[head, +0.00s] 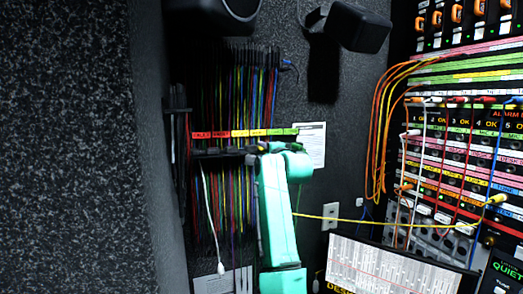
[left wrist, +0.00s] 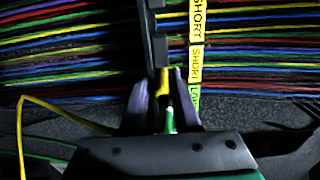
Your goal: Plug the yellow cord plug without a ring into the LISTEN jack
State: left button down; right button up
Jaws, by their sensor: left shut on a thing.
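My left gripper (head: 258,149) is at the cord rack, just under the row of coloured labels. In the left wrist view its two fingers (left wrist: 164,100) are shut on a slim yellow plug (left wrist: 163,82). A green piece shows just below the plug, between the fingers. A yellow cord (left wrist: 60,111) loops to the left of the gripper. In the head view a yellow cord (head: 380,220) stretches from behind my left arm to the patch panel (head: 450,180). Yellow plugs (head: 497,199) show at the panel's right. I cannot make out a LISTEN label. My right gripper is not in view.
Many coloured cords (head: 225,205) hang from the rack (head: 222,152). Orange cords (head: 377,130) arch into the panel, and white, red and blue cords hang across it. A screen (head: 390,265) stands low in front of it. A black speaker (head: 358,27) is above.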

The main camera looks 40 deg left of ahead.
pick_arm(q)
jog(key=shift+s+r, duration=0.1)
jog(key=shift+r, duration=0.5)
jog(key=c, duration=1.1)
grip_release()
jog(key=o, duration=1.1)
jog(key=shift+f, duration=0.2)
jog(key=shift+s+d+f+b, duration=0.1)
jog(key=shift+d+f+b, duration=0.15)
jog(key=shift+b, duration=0.1)
jog(key=b+v, duration=0.7)
jog(key=v, duration=0.7)
jog(key=shift+r, duration=0.2)
jog(key=shift+a, duration=0.1)
